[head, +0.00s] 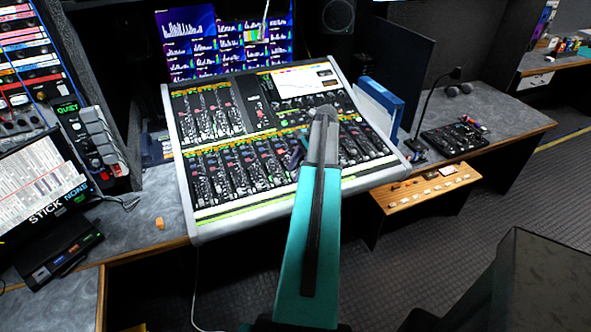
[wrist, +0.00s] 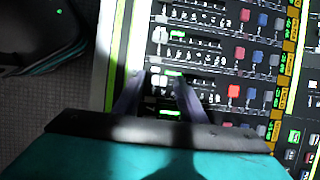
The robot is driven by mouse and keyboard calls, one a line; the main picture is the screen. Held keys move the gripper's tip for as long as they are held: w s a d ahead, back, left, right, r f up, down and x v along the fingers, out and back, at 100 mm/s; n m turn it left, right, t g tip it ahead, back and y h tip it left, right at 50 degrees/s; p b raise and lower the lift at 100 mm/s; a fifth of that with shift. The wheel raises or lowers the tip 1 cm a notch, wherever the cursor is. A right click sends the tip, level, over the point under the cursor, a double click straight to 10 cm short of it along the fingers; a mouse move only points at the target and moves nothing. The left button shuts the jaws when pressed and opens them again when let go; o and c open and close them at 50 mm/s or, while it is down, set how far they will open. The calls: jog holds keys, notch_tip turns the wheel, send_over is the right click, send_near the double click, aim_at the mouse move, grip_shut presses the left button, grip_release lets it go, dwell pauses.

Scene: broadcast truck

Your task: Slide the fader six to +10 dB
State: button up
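The mixing console (head: 187,190) fills the middle of the head view, with rows of channel strips and faders (head: 232,175). I cannot make out which strip is fader six; my teal arm covers part of the right-hand strips. In the wrist view, my gripper (wrist: 158,78) is over the strips near the console's pale, green-lined front edge (wrist: 118,60). Its two dark purple fingers stand apart, around one strip with a small green display. The head view mostly hides the gripper behind my arm.
Screens (head: 215,45) stand behind the console. A blue binder (head: 380,100) and a black panel with a gooseneck microphone (head: 455,138) are on the right. A wooden button panel (head: 425,188) juts out at the front right. A small orange block (head: 159,223) lies on the left desk.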

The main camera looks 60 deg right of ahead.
jog(key=shift+f, duration=0.15)
grip_shut()
jog(key=shift+w+d+r+p, duration=0.15)
jog(key=shift+w+d+r, duration=0.1)
jog(key=shift+w+d, duration=0.95)
jog(key=shift+w+d+r+p, duration=0.1)
jog(key=shift+w+d+r, duration=0.15)
jog(key=shift+w+d, duration=0.95)
jog(key=shift+w+d+r+p, duration=0.2)
jog(key=shift+w+d, duration=0.45)
jog(key=shift+w, duration=1)
jog(key=shift+w+d+r, duration=0.1)
jog(key=shift+w+r, duration=0.05)
